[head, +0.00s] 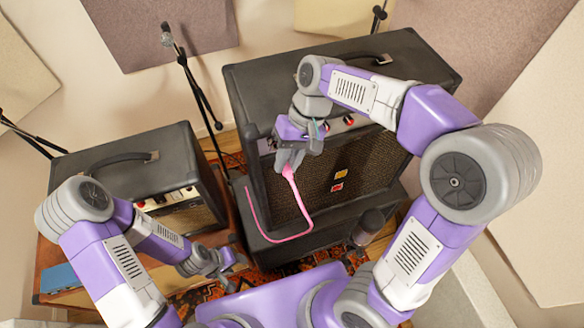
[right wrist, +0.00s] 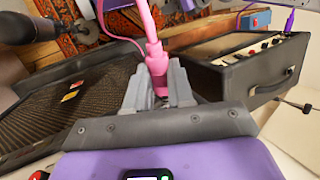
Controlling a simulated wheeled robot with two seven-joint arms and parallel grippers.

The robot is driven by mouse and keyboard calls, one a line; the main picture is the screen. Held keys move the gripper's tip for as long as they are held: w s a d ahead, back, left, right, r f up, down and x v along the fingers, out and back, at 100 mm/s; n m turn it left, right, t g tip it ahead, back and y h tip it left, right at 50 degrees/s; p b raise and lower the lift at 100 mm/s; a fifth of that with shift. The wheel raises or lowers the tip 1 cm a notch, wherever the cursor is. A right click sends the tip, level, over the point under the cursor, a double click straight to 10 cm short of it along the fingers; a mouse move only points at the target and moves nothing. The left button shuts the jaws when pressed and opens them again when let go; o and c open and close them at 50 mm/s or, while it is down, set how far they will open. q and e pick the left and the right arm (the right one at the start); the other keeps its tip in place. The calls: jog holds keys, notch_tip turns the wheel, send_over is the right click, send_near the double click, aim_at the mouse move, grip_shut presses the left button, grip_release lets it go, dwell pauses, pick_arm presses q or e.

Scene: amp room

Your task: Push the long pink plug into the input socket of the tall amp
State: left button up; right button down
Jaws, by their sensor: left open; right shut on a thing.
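The long pink plug (right wrist: 155,58) is held between the fingers of my right gripper (right wrist: 160,88), which is shut on it. In the head view the pink plug (head: 288,172) hangs below my right gripper (head: 290,158), with its pink cable looping down in front of the tall amp (head: 400,62). The gripper is in front of the tall amp's upper front, near its control panel. The input socket is hidden behind the gripper and arm. My left gripper (head: 232,262) is open and empty, low near the rug.
A smaller amp (head: 110,179) stands on the left, with a blue box (head: 62,278) near it. Microphone stands (head: 190,80) rise behind. A dark cylindrical object (head: 368,226) stands before the tall amp. A patterned rug (head: 310,267) covers the floor between.

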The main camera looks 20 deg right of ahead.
jog(key=shift+w+f, duration=0.1)
jog(key=shift+w, duration=0.55)
jog(key=shift+s, duration=0.1)
jog(key=shift+w+p, duration=0.25)
jog(key=shift+p, duration=0.1)
jog(key=shift+w+f+p, duration=0.2)
jog(key=shift+w+p, duration=0.3)
jog(key=shift+w, duration=0.5)
dwell(1.8)
jog(key=c, duration=0.9)
grip_release()
